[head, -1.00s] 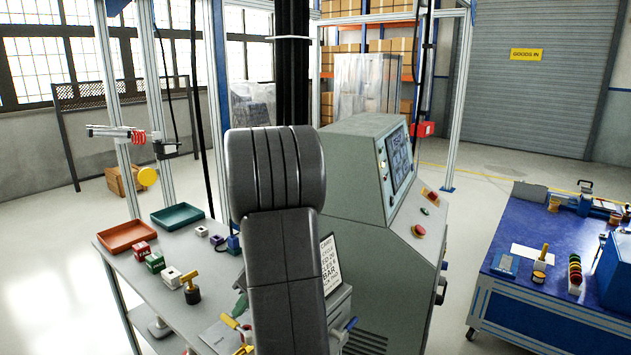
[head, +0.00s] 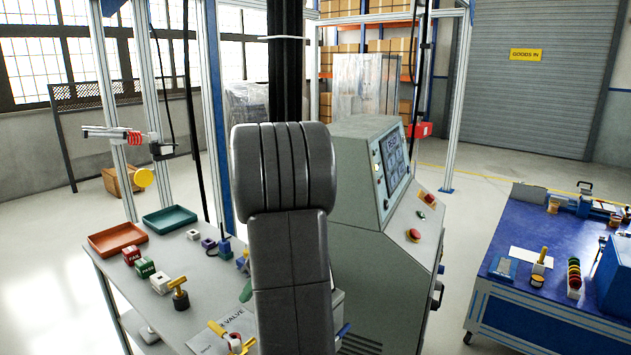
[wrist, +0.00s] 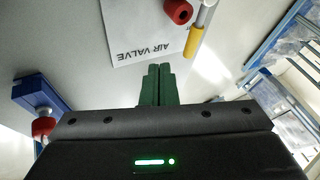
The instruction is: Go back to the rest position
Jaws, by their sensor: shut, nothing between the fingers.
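My gripper (wrist: 157,86) shows in the wrist view as two green fingers pressed together, with nothing between them. It is in front of a white sheet marked AIR VALVE (wrist: 150,35), over the grey table. A valve with a red hub (wrist: 179,12) and a yellow handle (wrist: 197,38) is at the top of the wrist view. In the head view the valve (head: 236,343) is at the bottom, left of my dark arm. The arm hides most of my gripper there.
The grey table (head: 195,262) carries an orange tray (head: 117,239), a teal tray (head: 170,220) and several small blocks. A grey-green control cabinet (head: 370,245) stands close to the right of my arm. A blue workbench (head: 530,275) is at the far right, with open floor between.

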